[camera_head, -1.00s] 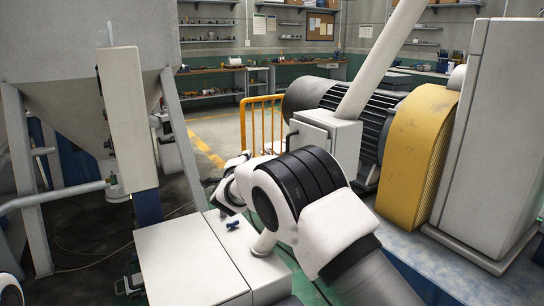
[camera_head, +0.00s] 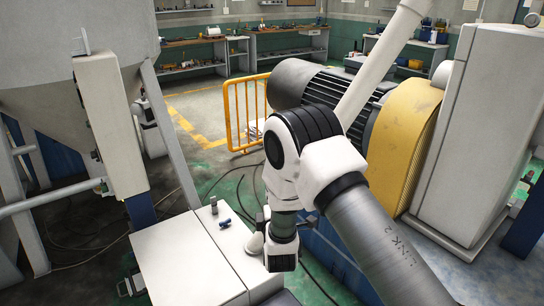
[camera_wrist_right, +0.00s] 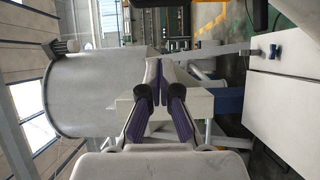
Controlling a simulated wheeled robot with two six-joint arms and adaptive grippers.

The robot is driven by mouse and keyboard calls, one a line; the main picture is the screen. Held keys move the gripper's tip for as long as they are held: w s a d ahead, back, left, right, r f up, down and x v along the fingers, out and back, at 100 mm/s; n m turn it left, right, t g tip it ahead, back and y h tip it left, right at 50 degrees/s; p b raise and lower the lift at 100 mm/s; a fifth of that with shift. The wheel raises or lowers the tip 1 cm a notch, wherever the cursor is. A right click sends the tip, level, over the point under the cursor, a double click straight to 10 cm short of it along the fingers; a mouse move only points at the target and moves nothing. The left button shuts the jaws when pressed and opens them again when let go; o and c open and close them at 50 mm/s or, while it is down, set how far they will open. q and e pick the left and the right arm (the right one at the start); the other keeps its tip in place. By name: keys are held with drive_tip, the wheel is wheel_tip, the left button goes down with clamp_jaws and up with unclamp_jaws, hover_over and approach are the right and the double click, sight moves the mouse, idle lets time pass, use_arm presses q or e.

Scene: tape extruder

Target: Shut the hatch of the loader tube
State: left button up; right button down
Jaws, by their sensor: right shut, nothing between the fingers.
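The white loader tube (camera_head: 382,62) runs diagonally down from the top right in the head view. Its lower end is hidden behind my right arm, and I cannot make out the hatch in either current view. My right arm's wrist hangs down in front of it, above the floor beside the white cabinet. My right gripper (camera_wrist_right: 158,84) is shut and empty in the right wrist view, its purple-padded fingers together. It faces the grey hopper's side, seen turned sideways. My left gripper is not in view.
The grey hopper (camera_head: 45,40) and its frame stand at the left. The low white cabinet (camera_head: 185,262) with a blue knob (camera_head: 225,223) is left of my wrist. A motor (camera_head: 300,84), a yellow guard (camera_head: 405,140) and a yellow railing (camera_head: 240,115) stand behind.

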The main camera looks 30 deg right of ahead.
drive_tip(key=s+d+p+x, duration=0.1)
drive_tip(key=d+p+x, duration=0.1)
drive_tip(key=x, duration=1)
drive_tip(key=shift+w+d+f+p, duration=0.2)
drive_tip(key=shift+w+d+p, duration=0.2)
drive_tip(key=shift+p, duration=0.3)
drive_tip(key=shift+w+d+b, duration=0.4)
drive_tip(key=shift+d+b, duration=0.1)
drive_tip(key=shift+d, duration=0.1)
